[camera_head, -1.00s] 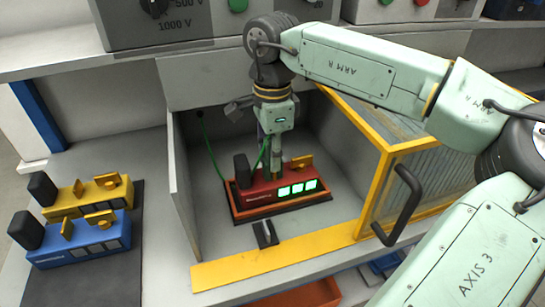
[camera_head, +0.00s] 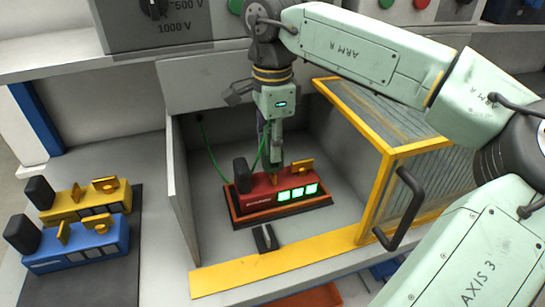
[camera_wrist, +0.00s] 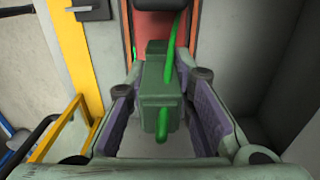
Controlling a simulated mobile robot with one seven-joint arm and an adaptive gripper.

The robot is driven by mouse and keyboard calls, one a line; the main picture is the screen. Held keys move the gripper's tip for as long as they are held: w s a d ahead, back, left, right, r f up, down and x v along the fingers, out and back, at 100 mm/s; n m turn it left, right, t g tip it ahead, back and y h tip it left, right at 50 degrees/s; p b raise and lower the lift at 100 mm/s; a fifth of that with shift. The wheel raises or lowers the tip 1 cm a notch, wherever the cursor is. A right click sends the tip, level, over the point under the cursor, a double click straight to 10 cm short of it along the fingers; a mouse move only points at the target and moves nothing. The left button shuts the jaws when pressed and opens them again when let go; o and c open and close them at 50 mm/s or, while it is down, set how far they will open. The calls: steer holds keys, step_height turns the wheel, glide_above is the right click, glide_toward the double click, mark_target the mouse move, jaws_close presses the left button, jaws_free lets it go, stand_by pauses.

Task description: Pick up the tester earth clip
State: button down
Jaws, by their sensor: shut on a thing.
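The earth clip is a green block (camera_wrist: 160,88) with a green cable, between the two purple-grey finger pads in the wrist view. My gripper (camera_wrist: 160,108) is shut on it. In the head view my gripper (camera_head: 274,158) points down just above a red device (camera_head: 258,207) with lit green displays. The clip is mostly hidden by the fingers there. A green cable (camera_head: 210,153) hangs from the bay's back-left wall, and another length shows beside the fingers. A gold fin on the device shows just below the fingertips.
The bay has a grey left wall (camera_head: 181,200), a yellow front strip (camera_head: 275,266) and a yellow-framed guard with a black handle (camera_head: 402,212) on the right. A black latch (camera_head: 265,239) is in front. Yellow (camera_head: 60,212) and blue (camera_head: 75,255) devices stand outside, left.

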steer(key=s+d+r+b, duration=0.1)
steer(key=s+d, duration=0.2)
steer(key=s, duration=0.4)
steer(key=s+d+r+b, duration=0.1)
steer(key=s+d+r, duration=0.1)
steer(key=s, duration=0.5)
steer(key=shift+s+d, duration=0.4)
steer(key=shift+d, duration=0.15)
steer(key=shift+w+r, duration=0.1)
